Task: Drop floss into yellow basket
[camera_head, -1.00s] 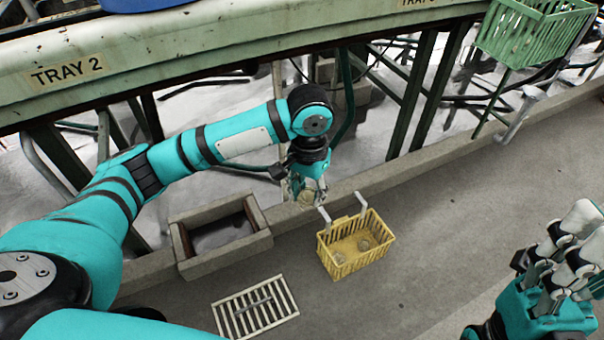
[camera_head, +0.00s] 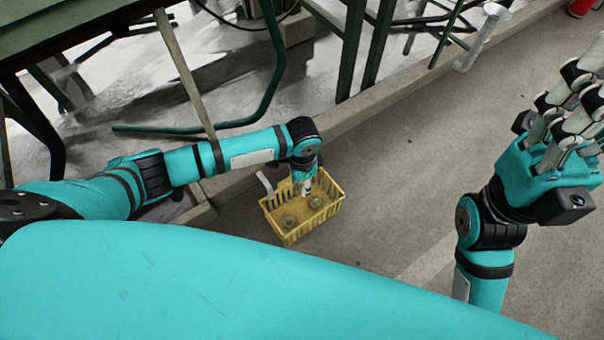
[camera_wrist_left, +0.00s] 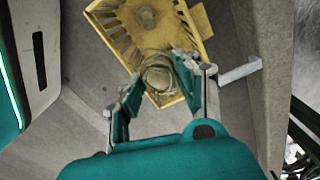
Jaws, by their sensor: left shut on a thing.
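My left gripper (camera_head: 306,189) is low over the yellow basket (camera_head: 276,231). In the left wrist view, my left gripper (camera_wrist_left: 166,80) is shut on a round, pale bundle of floss (camera_wrist_left: 158,76). The yellow basket (camera_wrist_left: 115,33) lies behind the held floss.
A concrete kerb (camera_head: 390,95) runs behind the basket, with green metal legs (camera_head: 352,50) beyond. A pale pipe (camera_head: 482,38) sticks up farther right. The floor (camera_head: 400,190) right of the basket is clear.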

